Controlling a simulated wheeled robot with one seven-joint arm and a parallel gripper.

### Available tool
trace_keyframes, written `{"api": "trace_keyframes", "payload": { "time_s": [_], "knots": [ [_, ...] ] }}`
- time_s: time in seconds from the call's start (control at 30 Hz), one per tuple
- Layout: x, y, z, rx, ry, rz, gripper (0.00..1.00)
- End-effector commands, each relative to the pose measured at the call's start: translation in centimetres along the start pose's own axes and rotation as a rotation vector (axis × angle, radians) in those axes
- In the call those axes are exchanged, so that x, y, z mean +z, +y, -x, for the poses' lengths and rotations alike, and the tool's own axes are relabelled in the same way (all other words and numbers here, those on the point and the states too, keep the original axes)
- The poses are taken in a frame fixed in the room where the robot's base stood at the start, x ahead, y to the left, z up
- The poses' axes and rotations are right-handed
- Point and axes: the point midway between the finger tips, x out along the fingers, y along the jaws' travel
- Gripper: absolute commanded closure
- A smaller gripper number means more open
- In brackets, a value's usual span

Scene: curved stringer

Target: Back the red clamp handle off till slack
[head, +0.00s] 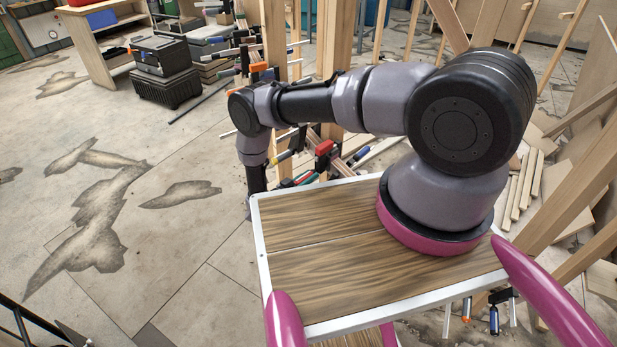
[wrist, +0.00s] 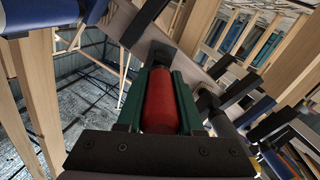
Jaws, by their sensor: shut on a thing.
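The red clamp handle (wrist: 160,100) fills the middle of the wrist view. It lies lengthwise between the two green fingers of my gripper (wrist: 159,98), with a finger along each side. My gripper is shut on it. A dark clamp part (wrist: 160,53) sits just beyond the handle's far end, next to a pale curved board (wrist: 128,24). In the head view my arm reaches left and down, and its gripper end is low beside the wooden posts. The handle I hold cannot be told apart there. A red clamp part (head: 323,150) shows beside the posts.
Several other clamps with blue and black handles crowd the right of the wrist view, close to my gripper. Wooden posts (head: 274,40) stand upright behind the arm. Loose boards (head: 522,185) lie at the right. Black cases (head: 165,72) stand at the back left. The left floor is open.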

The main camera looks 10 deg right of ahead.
Motion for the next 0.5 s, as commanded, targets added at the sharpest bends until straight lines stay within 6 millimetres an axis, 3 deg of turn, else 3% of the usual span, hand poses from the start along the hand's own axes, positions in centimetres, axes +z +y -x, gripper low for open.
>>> {"api": "trace_keyframes", "payload": {
  "time_s": [0.5],
  "knots": [
    [-0.06, -0.07, 0.07, -0.003, 0.004, 0.491, 1.0]
  ]
}}
